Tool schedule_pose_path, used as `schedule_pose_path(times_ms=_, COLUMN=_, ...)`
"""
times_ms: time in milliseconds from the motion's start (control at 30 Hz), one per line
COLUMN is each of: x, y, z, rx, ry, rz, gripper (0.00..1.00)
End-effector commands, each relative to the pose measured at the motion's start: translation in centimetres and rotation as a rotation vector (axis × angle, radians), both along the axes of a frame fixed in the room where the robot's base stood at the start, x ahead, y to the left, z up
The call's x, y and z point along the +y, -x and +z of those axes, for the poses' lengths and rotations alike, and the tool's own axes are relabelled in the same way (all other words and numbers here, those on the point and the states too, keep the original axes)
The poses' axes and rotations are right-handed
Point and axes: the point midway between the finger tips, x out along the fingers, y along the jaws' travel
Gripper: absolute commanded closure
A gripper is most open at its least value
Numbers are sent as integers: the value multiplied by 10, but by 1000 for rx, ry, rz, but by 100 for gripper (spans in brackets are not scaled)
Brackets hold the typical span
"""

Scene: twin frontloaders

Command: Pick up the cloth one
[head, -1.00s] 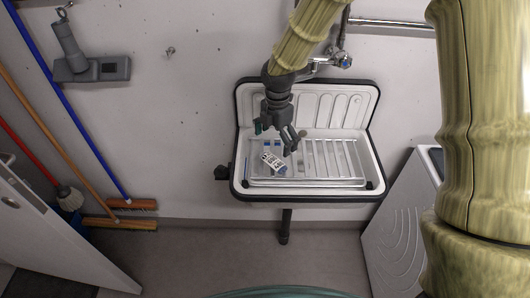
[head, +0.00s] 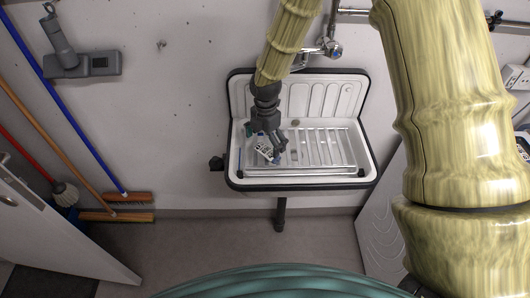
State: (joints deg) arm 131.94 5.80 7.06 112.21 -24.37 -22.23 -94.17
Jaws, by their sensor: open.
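A small white item with dark and blue markings (head: 264,153) lies on the left part of the wire rack in the wall sink. It is too small to tell whether it is cloth. My gripper (head: 267,146) hangs from above over this item, pointing down, with its fingers open. The fingers hide part of the item, and I cannot tell whether they touch it. No other cloth shows clearly.
The white sink (head: 362,160) has a dark rim and a raised back panel. A wire rack (head: 322,148) fills its basin. A tap (head: 333,47) is above. Brooms (head: 118,217) stand at left, a white appliance (head: 385,235) at right. Floor below the sink is clear.

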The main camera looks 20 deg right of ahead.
Motion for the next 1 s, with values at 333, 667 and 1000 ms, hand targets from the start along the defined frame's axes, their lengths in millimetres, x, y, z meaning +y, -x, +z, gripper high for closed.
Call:
schedule_pose_path(times_ms=333, x=-4, y=8, z=-29, rx=-3, ry=-9, rz=-2, gripper=0)
schedule_pose_path(times_ms=667, x=-4, y=8, z=-41, rx=-5, ry=-9, rz=-1, gripper=0)
schedule_pose_path(times_ms=1000, x=1, y=5, z=-42, rx=-1, ry=-4, rz=-1, gripper=38)
